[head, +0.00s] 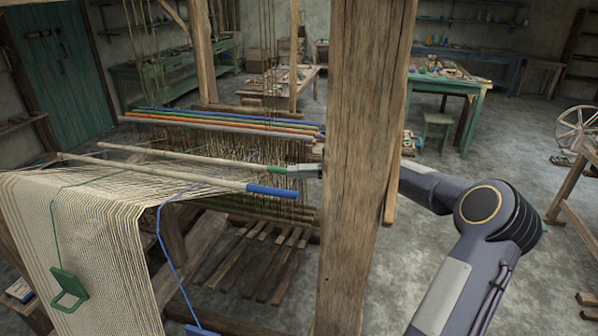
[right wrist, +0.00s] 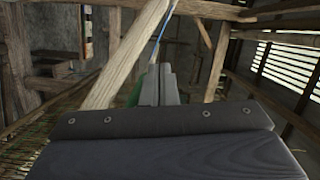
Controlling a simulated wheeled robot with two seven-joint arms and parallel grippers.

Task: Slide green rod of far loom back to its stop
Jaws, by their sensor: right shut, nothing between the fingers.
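The rod with a green end (head: 275,169) lies across the loom's pale warp threads, its pale shaft (head: 185,157) running to the left. My right gripper (head: 292,171) comes from behind the thick post and is shut and empty, its fingertips at the tip of the green end. I cannot tell if they touch. In the right wrist view the shut fingers (right wrist: 160,85) point away, with a bit of green (right wrist: 137,92) behind them on the left. A second rod with a blue end (head: 272,191) lies nearer, roughly alongside. My left gripper is not in view.
A thick wooden post (head: 362,150) stands in front of my right forearm. Coloured bars (head: 225,122) and hanging cords lie behind the rods. Treadles (head: 255,262) sit below.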

